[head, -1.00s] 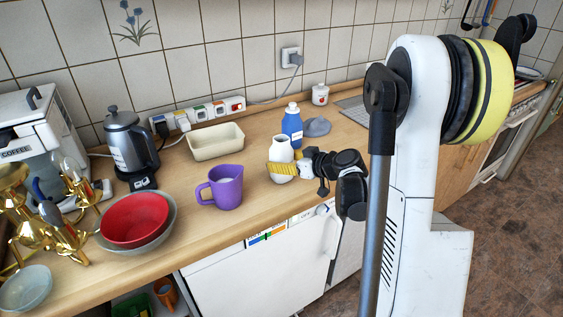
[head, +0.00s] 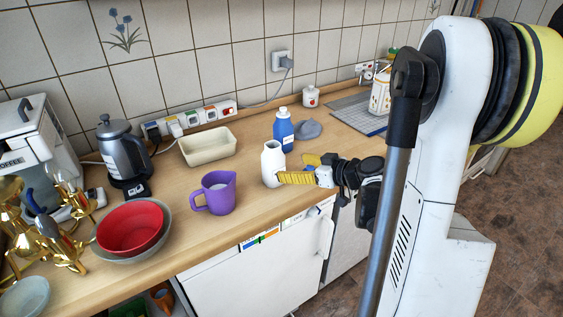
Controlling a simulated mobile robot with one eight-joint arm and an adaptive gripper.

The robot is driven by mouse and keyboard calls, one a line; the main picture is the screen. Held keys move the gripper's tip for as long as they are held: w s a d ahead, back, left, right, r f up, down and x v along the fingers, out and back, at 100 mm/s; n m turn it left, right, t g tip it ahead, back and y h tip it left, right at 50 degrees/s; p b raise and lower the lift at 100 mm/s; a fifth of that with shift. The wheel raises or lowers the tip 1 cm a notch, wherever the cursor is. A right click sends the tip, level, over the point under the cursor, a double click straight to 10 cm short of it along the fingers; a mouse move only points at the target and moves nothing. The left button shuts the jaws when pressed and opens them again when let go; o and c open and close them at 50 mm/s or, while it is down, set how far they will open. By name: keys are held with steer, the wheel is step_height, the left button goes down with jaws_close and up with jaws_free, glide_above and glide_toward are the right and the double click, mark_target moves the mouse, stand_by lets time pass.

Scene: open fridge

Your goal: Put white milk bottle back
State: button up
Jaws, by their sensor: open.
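The white milk bottle (head: 271,165) stands upright on the wooden counter (head: 255,204), in front of the blue bottle. My gripper (head: 293,169) is just right of the bottle, with its yellow ribbed fingers spread open and nothing between them. The near finger's tip reaches the bottle's right edge in the picture; I cannot tell whether it touches. The far finger is partly hidden behind the wrist.
A blue bottle (head: 284,131) and a grey lump (head: 307,130) stand behind. A purple jug (head: 217,193), beige tray (head: 208,148), red bowl (head: 130,228) and kettle (head: 122,155) are to the left. A white container (head: 380,91) stands at the back right.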

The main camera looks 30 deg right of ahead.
steer(key=s+a+r+m+g, duration=0.1)
steer(key=s+a+r+g, duration=0.15)
steer(key=a, duration=0.45)
steer(key=s+a+r+g, duration=0.1)
steer(key=s+a+g, duration=0.1)
steer(key=s+a, duration=0.35)
steer(key=s+a+r+m+g+h, duration=0.1)
steer(key=s+a+h, duration=0.3)
steer(key=s+a, duration=0.4)
steer(key=s+r+m, duration=0.1)
steer(key=s, duration=0.2)
